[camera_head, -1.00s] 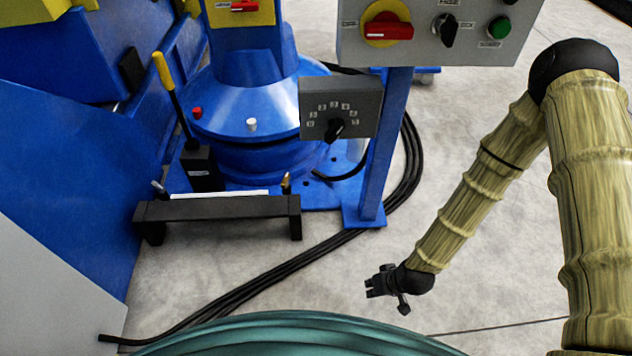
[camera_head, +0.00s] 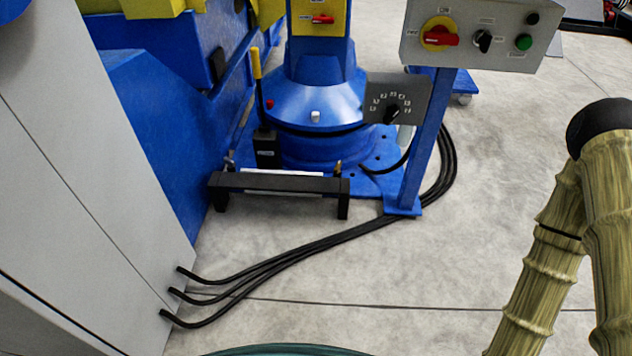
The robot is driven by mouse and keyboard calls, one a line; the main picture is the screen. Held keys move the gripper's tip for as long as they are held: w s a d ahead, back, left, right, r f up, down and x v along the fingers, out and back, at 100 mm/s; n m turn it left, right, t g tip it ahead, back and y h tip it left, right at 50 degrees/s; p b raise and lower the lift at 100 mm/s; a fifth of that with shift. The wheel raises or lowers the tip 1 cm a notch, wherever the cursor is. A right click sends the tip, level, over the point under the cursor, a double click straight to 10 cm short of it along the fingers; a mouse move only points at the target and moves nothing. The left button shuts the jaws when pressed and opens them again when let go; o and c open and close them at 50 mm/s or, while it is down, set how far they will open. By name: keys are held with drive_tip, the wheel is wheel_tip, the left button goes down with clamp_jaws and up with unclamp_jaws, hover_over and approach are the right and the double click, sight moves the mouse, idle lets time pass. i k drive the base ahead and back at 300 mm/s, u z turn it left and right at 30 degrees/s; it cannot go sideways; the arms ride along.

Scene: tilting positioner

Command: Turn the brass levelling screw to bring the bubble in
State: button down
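The brass levelling screw (camera_head: 338,168) is a small upright brass-coloured piece near the right end of a low black bench-like bar (camera_head: 280,185). A pale strip (camera_head: 284,172) lies along the top of this bar, and a white plate sits in front of it. No bubble can be made out at this size. A small grey post (camera_head: 230,160) stands at the bar's left end. My gripper is out of the picture; only my arm shows at the right, well away from the bar.
A lever (camera_head: 258,80) with a yellow grip stands behind the bar. A grey dial box (camera_head: 397,98) and a control panel (camera_head: 480,35) are mounted by a blue post (camera_head: 424,140). Black cables (camera_head: 300,250) cross the floor to a grey cabinet (camera_head: 90,180).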

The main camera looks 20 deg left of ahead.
sight(337, 170)
drive_tip(key=k, duration=0.2)
drive_tip(key=z, duration=1.05)
drive_tip(key=i, duration=0.9)
drive_tip(key=u, duration=2.7)
drive_tip(key=i, duration=1)
